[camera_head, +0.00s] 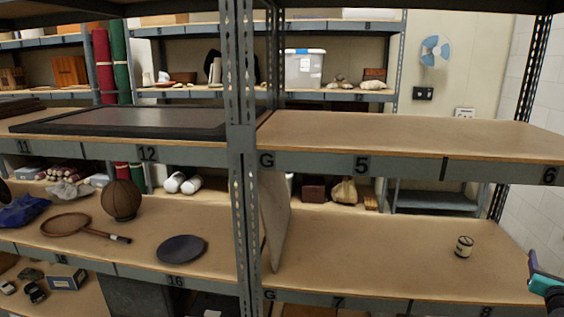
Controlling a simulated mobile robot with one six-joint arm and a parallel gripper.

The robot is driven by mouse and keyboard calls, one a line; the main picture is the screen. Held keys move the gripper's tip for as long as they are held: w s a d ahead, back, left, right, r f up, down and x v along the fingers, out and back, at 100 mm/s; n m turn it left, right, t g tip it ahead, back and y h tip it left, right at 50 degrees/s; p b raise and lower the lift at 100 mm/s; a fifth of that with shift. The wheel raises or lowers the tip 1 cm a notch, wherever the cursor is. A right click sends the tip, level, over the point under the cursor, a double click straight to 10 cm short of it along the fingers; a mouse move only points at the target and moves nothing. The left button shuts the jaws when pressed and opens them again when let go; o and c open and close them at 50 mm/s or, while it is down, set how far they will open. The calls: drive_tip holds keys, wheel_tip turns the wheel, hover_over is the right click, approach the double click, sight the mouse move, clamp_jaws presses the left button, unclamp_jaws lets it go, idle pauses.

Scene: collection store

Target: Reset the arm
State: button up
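A teal and black part of my arm, at my gripper (545,283), shows at the lower right edge of the head view. It is cut off by the frame, and its fingers cannot be made out clearly. It is in front of the right end of the shelf marked 7 and 8.
A grey metal upright (243,160) divides the racks. The upper right shelf (400,130) is bare. A thin panel (273,220) leans beside the upright. The left shelf holds a racket (66,225), a dark plate (181,249) and a brown ball (121,199).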

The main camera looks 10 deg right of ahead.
drive_tip(key=w+a+f+m+g+y, duration=0.1)
drive_tip(key=w+a+f+m, duration=0.25)
drive_tip(key=f, duration=0.35)
drive_tip(key=w+a+f+m+g+b, duration=0.1)
drive_tip(key=w+a+f+m+g, duration=0.15)
drive_tip(key=a+f, duration=0.35)
drive_tip(key=w+a+f+m+y, duration=0.1)
drive_tip(key=w+a+f+m, duration=0.25)
drive_tip(key=f, duration=0.35)
drive_tip(key=w+a+f+m+g+y+b, duration=0.1)
drive_tip(key=a+f+m+g+y, duration=0.5)
drive_tip(key=a+f, duration=1.35)
drive_tip(key=s+a+f+m+g+y, duration=0.1)
drive_tip(key=s+a+f+m, duration=0.15)
drive_tip(key=a+f, duration=0.35)
drive_tip(key=s+a+f+m+g+b, duration=0.15)
drive_tip(key=s+a+f, duration=0.25)
drive_tip(key=a, duration=0.4)
drive_tip(key=s+a+f+m+y, duration=0.1)
drive_tip(key=s+a+f+m, duration=0.25)
drive_tip(key=a+f, duration=0.35)
drive_tip(key=s+a+f+m+g+y, duration=0.3)
drive_tip(key=s+a+g, duration=0.3)
drive_tip(key=s+a, duration=1.1)
drive_tip(key=shift+a, duration=0.45)
drive_tip(key=shift+s+f, duration=0.1)
